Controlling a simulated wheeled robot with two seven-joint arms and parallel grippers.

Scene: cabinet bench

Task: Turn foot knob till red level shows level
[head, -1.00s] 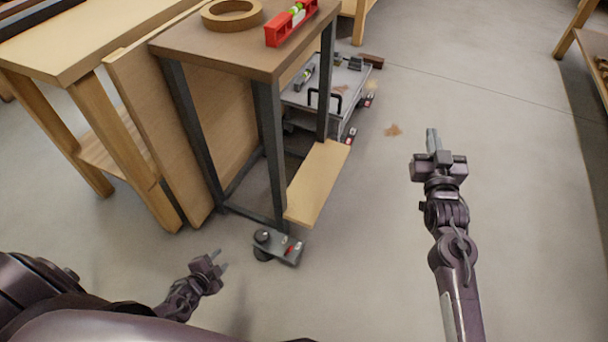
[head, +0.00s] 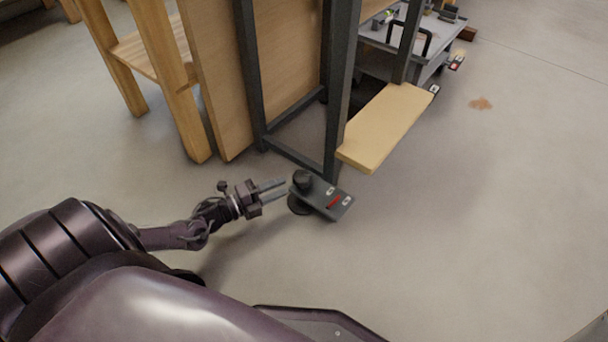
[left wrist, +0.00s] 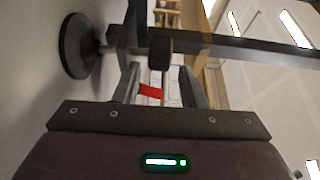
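The foot knob (head: 303,181) is a dark round knob on a small grey plate (head: 328,196) with red and white marks. A dark round foot pad (head: 299,206) sits on the floor below it. My left gripper (head: 285,189) is open, its two fingers apart and pointing at the knob from the left. In the left wrist view, a dark knob (left wrist: 160,54) shows between and beyond the fingers (left wrist: 158,88), and the foot pad (left wrist: 75,45) is at left. I cannot tell whether the fingers touch the knob.
A dark metal table leg (head: 340,90) rises just behind the knob. A wooden panel (head: 220,80) leans at left, and a grey cart (head: 440,45) stands behind. The floor in front and right is clear.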

